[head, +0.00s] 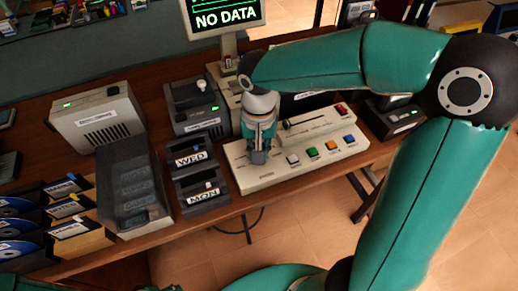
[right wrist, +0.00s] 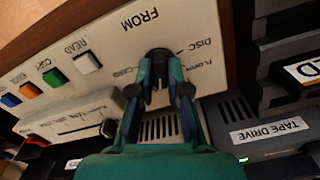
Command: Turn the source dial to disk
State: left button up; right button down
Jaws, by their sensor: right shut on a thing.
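The source dial is a dark round knob (right wrist: 159,57) on the cream console (right wrist: 205,25), beside the printed word FROM. A DISC label (right wrist: 201,48) and a partly hidden label starting with F lie beside it; other small text is unreadable. My right gripper (right wrist: 161,88) is shut on the dial, with a finger on each side. In the head view my right gripper (head: 258,156) points down at the left part of the console (head: 262,188) and hides the dial. I cannot tell which label the dial points to. My left gripper is not in view.
White, green, orange and blue buttons (head: 331,146) and a slider (head: 308,123) lie to the right on the console. WED and MON units (head: 203,190) stand just left. A monitor (head: 225,17) reading NO DATA stands behind. Disk holders (head: 80,240) fill the front left.

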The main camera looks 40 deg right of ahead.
jog(key=c, duration=1.1)
grip_release()
jog(key=shift+c, duration=0.2)
notch_tip(320, 180, up, 12)
